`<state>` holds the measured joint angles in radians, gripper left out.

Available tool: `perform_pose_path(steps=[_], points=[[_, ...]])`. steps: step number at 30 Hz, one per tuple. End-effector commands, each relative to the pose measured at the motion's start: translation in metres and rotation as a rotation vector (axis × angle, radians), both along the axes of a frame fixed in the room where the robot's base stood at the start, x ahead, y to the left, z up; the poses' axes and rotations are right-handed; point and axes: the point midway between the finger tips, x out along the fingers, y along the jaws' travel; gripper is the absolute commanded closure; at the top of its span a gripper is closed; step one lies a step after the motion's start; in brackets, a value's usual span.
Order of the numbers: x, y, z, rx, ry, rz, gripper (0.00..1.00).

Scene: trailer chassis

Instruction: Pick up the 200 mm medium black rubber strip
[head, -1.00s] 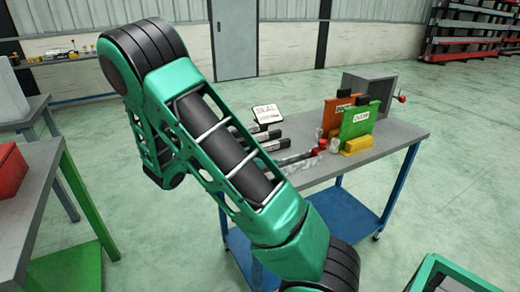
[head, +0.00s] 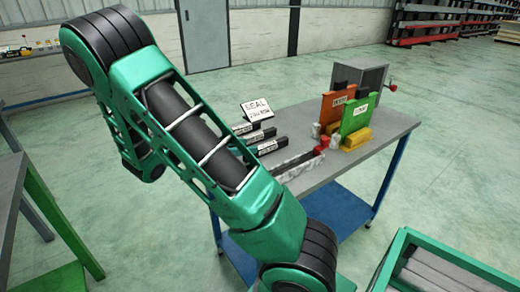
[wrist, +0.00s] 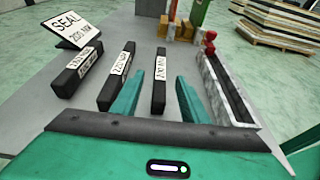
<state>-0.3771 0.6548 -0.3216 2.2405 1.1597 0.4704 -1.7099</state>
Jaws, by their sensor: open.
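Three black rubber strips with white labels lie side by side on the grey table in the wrist view: a thick left one (wrist: 78,72), a middle one of medium width (wrist: 117,77), and a thin right one (wrist: 160,68). Their label print is too small to read surely. In the head view the strips (head: 262,136) show partly behind my arm. My gripper (wrist: 159,80) is open and empty, its teal fingers on either side of the thin right strip's near part. The left finger lies between the middle and right strips. Contact cannot be told. The head view does not show the fingers.
A SEAL sign (wrist: 78,28) stands behind the strips. A long grey channel (wrist: 226,90) with red parts at its far end lies close right of my right finger. Orange (head: 336,104) and green (head: 357,113) panels stand farther back. A green-framed bin (head: 405,240) is at lower right.

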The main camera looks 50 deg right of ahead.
Motion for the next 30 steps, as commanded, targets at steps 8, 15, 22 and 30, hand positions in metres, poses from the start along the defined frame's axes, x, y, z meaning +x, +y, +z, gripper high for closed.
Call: perform_pose_path(steps=[8,15,22,30], points=[[-0.004,-0.023,-0.010,0.000,-0.001,0.013,0.59],[-0.011,-0.040,-0.016,-0.001,0.001,0.012,0.59],[-0.018,-0.065,-0.026,-0.001,0.000,0.015,0.59],[-0.018,-0.070,-0.027,-0.001,-0.002,0.017,0.59]])
